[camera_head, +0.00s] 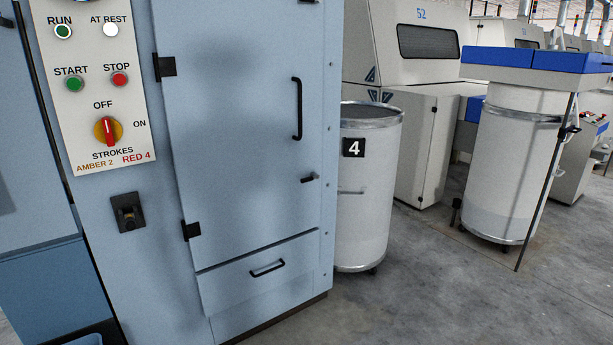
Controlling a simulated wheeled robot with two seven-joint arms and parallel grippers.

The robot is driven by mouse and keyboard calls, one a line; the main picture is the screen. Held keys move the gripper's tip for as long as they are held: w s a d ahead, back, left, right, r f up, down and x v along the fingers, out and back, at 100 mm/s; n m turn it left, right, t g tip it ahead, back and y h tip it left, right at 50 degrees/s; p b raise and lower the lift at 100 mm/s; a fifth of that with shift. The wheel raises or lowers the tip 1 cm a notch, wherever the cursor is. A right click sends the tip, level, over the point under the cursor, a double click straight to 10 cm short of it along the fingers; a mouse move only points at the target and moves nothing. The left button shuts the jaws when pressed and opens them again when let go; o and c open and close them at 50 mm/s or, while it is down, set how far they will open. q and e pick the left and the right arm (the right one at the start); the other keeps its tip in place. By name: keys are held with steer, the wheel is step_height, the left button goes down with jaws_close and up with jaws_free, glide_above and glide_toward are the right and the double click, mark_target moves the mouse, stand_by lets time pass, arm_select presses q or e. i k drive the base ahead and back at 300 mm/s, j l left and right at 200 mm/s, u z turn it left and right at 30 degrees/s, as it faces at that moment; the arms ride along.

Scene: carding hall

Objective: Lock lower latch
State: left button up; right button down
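The lower latch (308,179) is a small dark lever near the right edge of the pale blue cabinet door (240,130), below the door's vertical black handle (297,108). It lies roughly level, tilted slightly; whether it is locked cannot be told from this view. The door appears closed flush with the cabinet frame. No upper latch shows in the picture. Neither of my grippers is in view.
A control panel (85,130) with a red and yellow switch (107,130) is left of the door. A drawer (262,286) sits below. A white can marked 4 (364,215) stands close to the cabinet's right. Grey floor (440,300) is free at front right.

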mark_target(303, 181)
steer(key=i+u, duration=0.1)
steer(key=i, duration=0.4)
steer(key=i+l+u, duration=0.1)
steer(key=i, duration=0.35)
steer(key=i+l+u, duration=0.1)
steer(key=i, duration=0.4)
steer(key=i+l+u, duration=0.1)
steer(key=i, duration=0.35)
steer(key=i+l+u, duration=0.1)
steer(key=i+l, duration=0.15)
steer(key=i, duration=0.25)
